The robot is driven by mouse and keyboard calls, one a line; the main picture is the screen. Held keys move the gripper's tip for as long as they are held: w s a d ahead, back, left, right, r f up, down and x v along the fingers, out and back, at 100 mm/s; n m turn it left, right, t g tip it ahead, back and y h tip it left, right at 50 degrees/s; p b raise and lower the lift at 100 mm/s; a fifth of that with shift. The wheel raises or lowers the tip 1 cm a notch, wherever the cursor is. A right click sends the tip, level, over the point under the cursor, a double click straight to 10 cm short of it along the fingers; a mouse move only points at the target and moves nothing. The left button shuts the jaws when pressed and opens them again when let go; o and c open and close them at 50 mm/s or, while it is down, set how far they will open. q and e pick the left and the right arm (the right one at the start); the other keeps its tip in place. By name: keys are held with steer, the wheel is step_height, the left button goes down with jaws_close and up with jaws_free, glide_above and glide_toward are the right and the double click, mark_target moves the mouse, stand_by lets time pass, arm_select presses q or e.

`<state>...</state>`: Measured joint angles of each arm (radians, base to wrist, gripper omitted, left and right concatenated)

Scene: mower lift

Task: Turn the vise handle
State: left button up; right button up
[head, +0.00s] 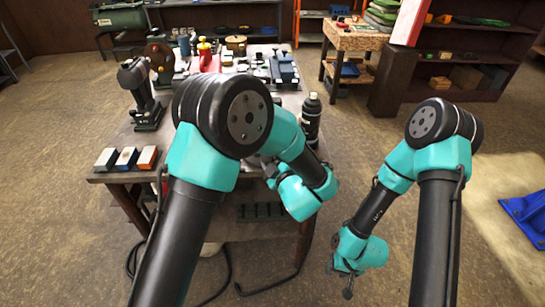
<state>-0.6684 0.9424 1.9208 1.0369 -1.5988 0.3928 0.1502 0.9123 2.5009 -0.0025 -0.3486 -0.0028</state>
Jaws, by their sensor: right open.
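I cannot clearly make out the vise or its handle; my left arm covers part of the workbench (118,178) where it could be. My left arm reaches over the bench's front edge and its wrist bends back toward the bench. The left gripper's fingers are mostly hidden by the arm, and I cannot tell their state. My right gripper (341,279) is open and empty, low over the floor, to the right of the bench and apart from it.
Three small blocks (127,158) lie at the bench's front left, near a dark upright tool (142,95). A black bottle (311,118) stands near the right edge. Several tools crowd the bench's back. Shelves (465,60) stand behind.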

arm_select(q)
steer(key=m, duration=0.2)
steer(key=m+t, duration=0.1)
steer(key=shift+a+f+m, duration=0.25)
steer(key=shift+f+m, duration=0.05)
steer(key=shift+m, duration=0.1)
steer(key=m, duration=0.1)
steer(key=m+t, duration=0.1)
steer(key=m, duration=0.2)
steer(key=shift+a+f+t+h, duration=0.15)
steer(key=shift+a+t+h, duration=0.15)
steer(key=shift+t, duration=0.1)
steer(key=m, duration=0.1)
steer(key=m+t+h, duration=0.1)
steer(key=m, duration=0.2)
steer(key=shift+a+m+t+h, duration=0.3)
steer(key=shift+m, duration=0.1)
steer(key=shift+a+m+t+h, duration=0.2)
steer(key=shift+m+h, duration=0.25)
steer(key=shift+m, duration=0.6)
steer(key=shift+a+m+t+h, duration=0.15)
steer(key=shift+m+h, duration=0.3)
steer(key=shift+m, duration=0.6)
steer(key=shift+d, duration=0.1)
steer(key=o, duration=0.9)
steer(key=shift+s, duration=0.1)
